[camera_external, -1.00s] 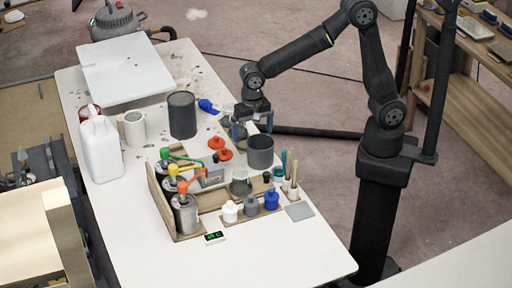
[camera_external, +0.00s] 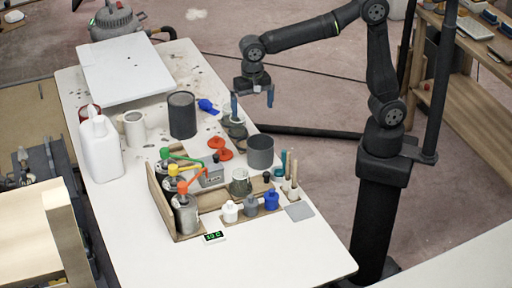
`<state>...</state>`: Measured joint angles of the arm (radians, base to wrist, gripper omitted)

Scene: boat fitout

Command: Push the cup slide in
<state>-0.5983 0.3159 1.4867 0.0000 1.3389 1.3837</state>
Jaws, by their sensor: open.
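My gripper (camera_external: 253,101) is open, with its two blue fingers apart and pointing down. It hangs above the table's right edge, beyond the dark grey mug, and nothing shows between the fingers. A wooden dispenser rack (camera_external: 165,207) holds several pump bottles with green, yellow and red tops. A small grey-green cup (camera_external: 240,184) stands at its right side, beside a small grey box (camera_external: 212,176). A wooden strip (camera_external: 212,200) runs between the bottles and this cup. I cannot tell which piece is the slide or how far in it sits.
The dark grey mug (camera_external: 260,150), small bottles (camera_external: 250,206) and a brush holder (camera_external: 291,193) stand close to the rack. The white table's front (camera_external: 285,245) is clear.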

